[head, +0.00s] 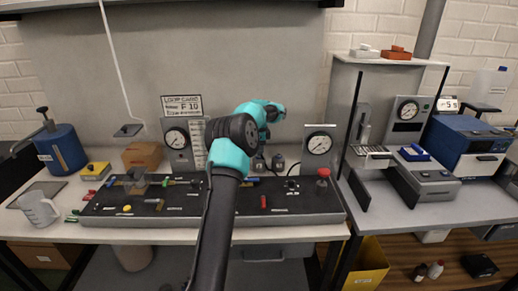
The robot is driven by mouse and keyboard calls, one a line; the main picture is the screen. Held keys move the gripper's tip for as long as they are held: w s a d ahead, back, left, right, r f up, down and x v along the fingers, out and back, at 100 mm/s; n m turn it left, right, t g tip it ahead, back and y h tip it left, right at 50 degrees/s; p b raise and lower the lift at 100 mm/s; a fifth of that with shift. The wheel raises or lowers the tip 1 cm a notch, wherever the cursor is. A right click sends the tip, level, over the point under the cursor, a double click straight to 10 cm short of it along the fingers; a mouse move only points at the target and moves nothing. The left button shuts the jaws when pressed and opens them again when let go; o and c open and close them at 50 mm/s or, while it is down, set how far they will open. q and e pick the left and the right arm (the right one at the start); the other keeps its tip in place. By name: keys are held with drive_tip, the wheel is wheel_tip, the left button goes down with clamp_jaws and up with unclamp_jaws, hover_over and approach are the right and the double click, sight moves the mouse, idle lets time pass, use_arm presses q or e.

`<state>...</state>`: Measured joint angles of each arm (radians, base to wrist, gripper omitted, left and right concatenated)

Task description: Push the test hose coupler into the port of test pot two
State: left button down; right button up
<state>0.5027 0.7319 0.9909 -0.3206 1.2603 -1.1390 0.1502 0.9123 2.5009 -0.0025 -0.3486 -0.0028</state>
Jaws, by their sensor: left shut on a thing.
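One teal and black arm of mine rises from the bottom middle in the head view and bends over the black panel (300,208). It is my left arm. Its gripper (262,160) is small and dark, low behind the wrist and near the back of the panel. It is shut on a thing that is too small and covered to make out. Two small pots, the right one (279,162) clearer, stand close to the gripper; I cannot read their numbers or see a port. I cannot pick out the test hose coupler. My right gripper is out of view.
Gauges (319,145) stand behind the panel, with a loop card (182,106) at left. A red knob (323,173) sticks up at the panel's right. A blue pot (60,150) and clear jug (38,208) stand at left. A raised bench (420,207) borders the right.

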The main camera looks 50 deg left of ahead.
use_arm(q)
drive_tip(key=shift+f, duration=0.5)
idle(0.7)
drive_tip(key=c, duration=0.7)
unclamp_jaws()
drive_tip(key=shift+c, duration=0.2)
wheel_tip(320, 180, up, 18)
drive_tip(key=shift+f, duration=0.25)
